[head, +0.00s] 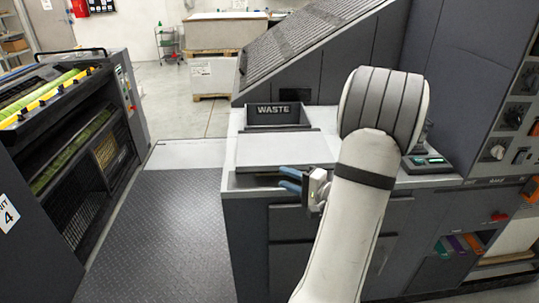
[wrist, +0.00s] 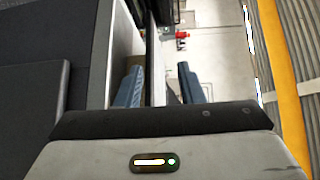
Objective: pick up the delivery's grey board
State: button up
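A flat pale grey panel (head: 285,148) lies on the counter below the waste bin in the head view; it looks like the grey board, but I cannot be sure. A shallow open recess (head: 250,181) runs along the counter front below it. My gripper (head: 288,179) is at the right part of this recess, its blue fingers pointing left, one above the other. In the wrist view my gripper (wrist: 160,88) has its fingers apart. A thin dark edge and a pale strip show between and beyond them; I cannot tell whether either is the board. No contact is clear.
The waste bin (head: 279,115) stands at the back of the counter. A control panel (head: 428,163) is right of my arm. A dark machine with yellow bars (head: 62,95) stands left. The ribbed floor plate (head: 165,225) between is clear.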

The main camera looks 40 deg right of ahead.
jog(key=s+d+f+m+t+h, duration=0.1)
jog(key=d+f+m+t+h, duration=0.1)
jog(key=d+h, duration=0.3)
jog(key=shift+y, duration=0.7)
jog(key=w, duration=0.2)
jog(key=w+p, duration=0.1)
jog(key=w, duration=0.4)
jog(key=shift+f+p, duration=0.3)
jog(key=shift+p, duration=0.05)
grip_shut()
